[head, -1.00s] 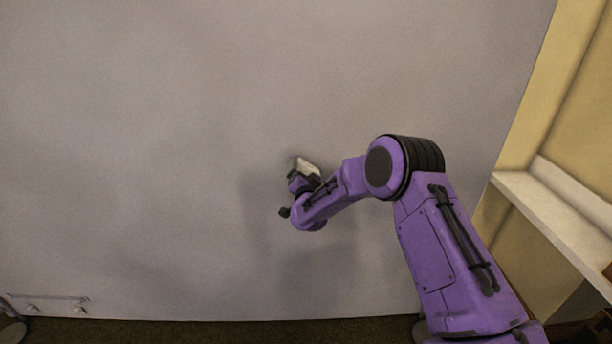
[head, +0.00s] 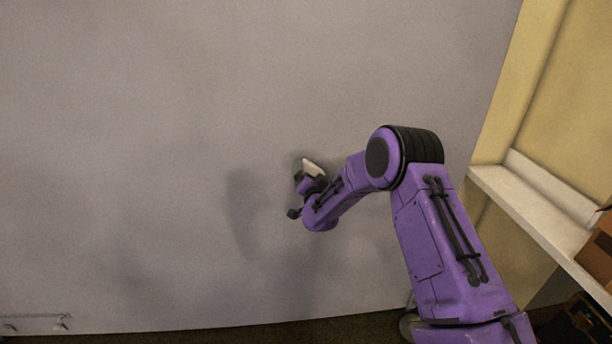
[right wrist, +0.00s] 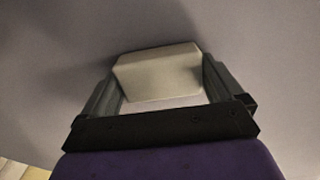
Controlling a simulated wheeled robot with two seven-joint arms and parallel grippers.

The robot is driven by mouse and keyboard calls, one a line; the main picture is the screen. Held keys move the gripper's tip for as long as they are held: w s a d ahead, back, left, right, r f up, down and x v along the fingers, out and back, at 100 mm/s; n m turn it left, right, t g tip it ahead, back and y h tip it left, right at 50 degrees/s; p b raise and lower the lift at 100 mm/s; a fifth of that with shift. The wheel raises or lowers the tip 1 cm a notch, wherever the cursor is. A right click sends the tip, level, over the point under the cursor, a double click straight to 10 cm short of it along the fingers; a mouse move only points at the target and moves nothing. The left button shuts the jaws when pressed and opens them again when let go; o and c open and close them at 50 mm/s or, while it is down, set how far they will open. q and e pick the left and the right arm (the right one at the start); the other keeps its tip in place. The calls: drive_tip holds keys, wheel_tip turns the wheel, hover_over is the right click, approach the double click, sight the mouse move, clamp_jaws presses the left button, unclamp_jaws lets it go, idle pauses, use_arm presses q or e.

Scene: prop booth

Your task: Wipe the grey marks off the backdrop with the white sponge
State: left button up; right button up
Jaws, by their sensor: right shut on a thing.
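The backdrop (head: 130,130) is a large pale grey upright panel filling most of the head view. My right gripper (head: 308,175) is in front of it, right of the middle, shut on the white sponge (head: 314,166). In the right wrist view the sponge (right wrist: 158,76) sits between the two fingers of the gripper (right wrist: 160,85), its broad face towards the camera. I cannot tell whether it touches the panel. Dim darker patches show on the panel left of and below the gripper; I cannot tell marks from shadows. My left gripper is out of view.
A pale ledge (head: 530,205) runs along a yellowish wall (head: 560,90) at the right. A brown box (head: 598,252) stands at the right edge. A rail with small hooks (head: 35,322) is at the lower left. Dark floor (head: 250,333) shows along the bottom.

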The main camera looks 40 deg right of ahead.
drive_tip(key=w+a, duration=0.1)
drive_tip(key=w+a+b, duration=0.1)
drive_tip(key=a, duration=0.1)
drive_tip(key=w+a, duration=0.1)
drive_tip(key=a, duration=0.1)
drive_tip(key=shift+w+a, duration=0.15)
drive_tip(key=shift+a, duration=0.05)
drive_tip(key=shift+w+a+b, duration=0.3)
drive_tip(key=shift+w+a, duration=0.05)
drive_tip(key=shift+a, duration=0.15)
drive_tip(key=shift+s, duration=0.1)
drive_tip(key=shift+s+a+r, duration=0.1)
drive_tip(key=shift+s+a, duration=0.15)
drive_tip(key=p, duration=0.2)
approach(286, 170)
drive_tip(key=shift+w+d, duration=0.1)
drive_tip(key=shift+w, duration=0.25)
